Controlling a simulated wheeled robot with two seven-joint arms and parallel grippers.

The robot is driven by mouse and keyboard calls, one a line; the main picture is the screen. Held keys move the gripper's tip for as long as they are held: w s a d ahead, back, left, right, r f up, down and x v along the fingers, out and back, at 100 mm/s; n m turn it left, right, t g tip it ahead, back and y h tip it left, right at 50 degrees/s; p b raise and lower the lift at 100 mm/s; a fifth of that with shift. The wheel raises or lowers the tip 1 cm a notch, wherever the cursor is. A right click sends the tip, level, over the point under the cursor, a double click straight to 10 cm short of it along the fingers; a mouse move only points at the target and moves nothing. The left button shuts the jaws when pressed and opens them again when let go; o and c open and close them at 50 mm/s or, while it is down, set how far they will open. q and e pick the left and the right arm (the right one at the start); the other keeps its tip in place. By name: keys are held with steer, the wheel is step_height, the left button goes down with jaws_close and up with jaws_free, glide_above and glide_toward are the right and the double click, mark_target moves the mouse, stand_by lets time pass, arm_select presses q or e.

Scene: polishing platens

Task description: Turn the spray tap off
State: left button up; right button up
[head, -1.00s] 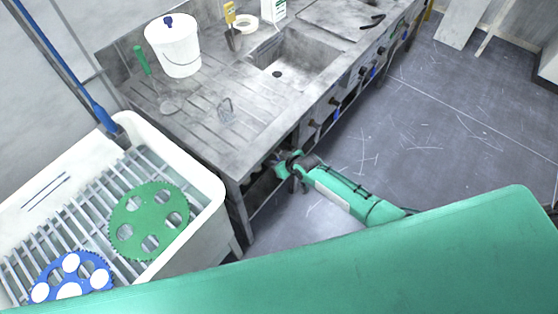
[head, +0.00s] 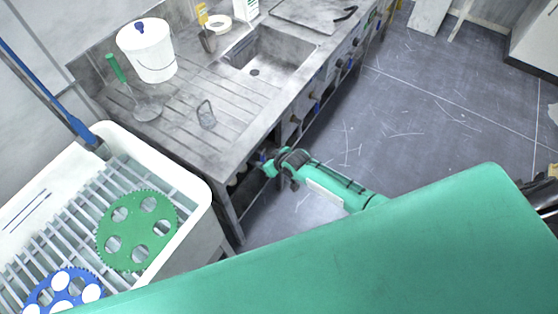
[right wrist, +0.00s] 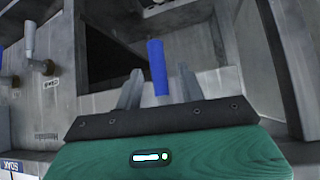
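A tap's upright blue handle (right wrist: 157,68) shows in the right wrist view, between the two grey fingers of my right gripper (right wrist: 160,88). A gap shows on each side of the handle, so the gripper is open around it and not clamped. I cannot read a label that names this tap. In the head view my right gripper (head: 264,168) is at the front of the steel bench (head: 188,150), near its near corner; its fingertips and the handle are hidden there. My left gripper is not in view.
Another tap with a pale handle (right wrist: 30,42) is on the panel at the left of the wrist view. A white tub (head: 203,195) with a rack holds a green disc (head: 137,246) and a blue disc (head: 40,297). The sink (head: 270,55) is empty. The floor at right is mostly clear.

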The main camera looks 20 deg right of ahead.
steer(key=v, duration=1.1)
steer(key=shift+r+b, duration=0.15)
steer(key=shift+b, duration=0.3)
steer(key=shift+s, duration=0.15)
